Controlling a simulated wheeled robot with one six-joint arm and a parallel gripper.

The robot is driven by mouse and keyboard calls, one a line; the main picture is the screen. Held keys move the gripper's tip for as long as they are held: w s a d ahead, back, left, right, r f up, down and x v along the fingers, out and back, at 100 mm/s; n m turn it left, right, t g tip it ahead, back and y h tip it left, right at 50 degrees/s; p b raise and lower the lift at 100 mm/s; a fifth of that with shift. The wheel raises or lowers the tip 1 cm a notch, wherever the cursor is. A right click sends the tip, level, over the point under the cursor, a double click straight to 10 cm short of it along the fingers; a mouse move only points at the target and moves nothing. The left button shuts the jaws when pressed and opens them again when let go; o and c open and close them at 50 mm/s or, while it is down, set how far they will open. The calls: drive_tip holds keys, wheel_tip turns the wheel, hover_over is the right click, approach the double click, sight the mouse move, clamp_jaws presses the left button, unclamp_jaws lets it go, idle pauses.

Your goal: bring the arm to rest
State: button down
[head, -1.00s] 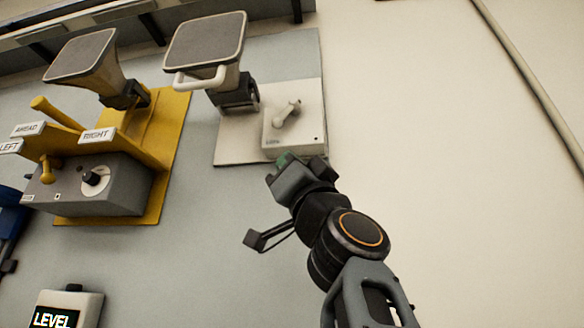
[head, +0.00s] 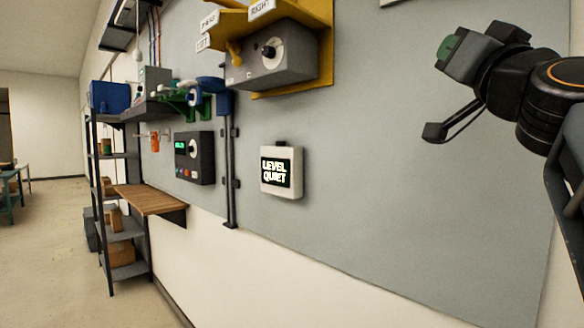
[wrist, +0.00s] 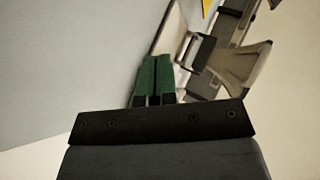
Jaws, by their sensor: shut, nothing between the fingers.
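My gripper (head: 447,47) is at the upper right of the head view, at the end of my raised dark arm. It stands in front of the grey wall panel and holds nothing. In the wrist view its two green fingers (wrist: 155,80) are together. Beyond them, in the wrist view, is a pale horn-shaped fixture (wrist: 245,62) on the wall. The fingers appear apart from it.
A yellow bracket with a grey control box (head: 275,62) is at the top. A small display (head: 281,172) reads "LEVEL QUIET". A black panel unit (head: 194,158), a wooden shelf (head: 150,200) and a metal rack (head: 103,225) stand left. Floor (head: 50,240) is clear at left.

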drive_tip(key=w+a+f+g+p, duration=0.2)
drive_tip(key=f+g+p, duration=0.15)
drive_tip(key=f, duration=0.45)
drive_tip(key=w+a+f+n+g+y+p, duration=0.1)
drive_tip(key=w+a+f+g+p, duration=0.25)
drive_tip(key=f, duration=0.35)
drive_tip(key=w+a+f+g+p, duration=0.25)
drive_tip(key=f+g, duration=0.25)
drive_tip(key=f, duration=0.3)
drive_tip(key=s+f+g+h+p, duration=0.1)
drive_tip(key=s+f+g+p, duration=0.2)
drive_tip(key=s+f, duration=0.4)
drive_tip(key=s+f+n+g+h+p, duration=0.1)
drive_tip(key=s+f+g+p, duration=0.3)
drive_tip(key=f, duration=0.9)
drive_tip(key=s+g, duration=0.2)
drive_tip(key=s, duration=0.1)
drive_tip(key=shift+s+f+h, duration=0.3)
drive_tip(key=shift+f+h, duration=0.05)
drive_tip(key=shift+h, duration=0.05)
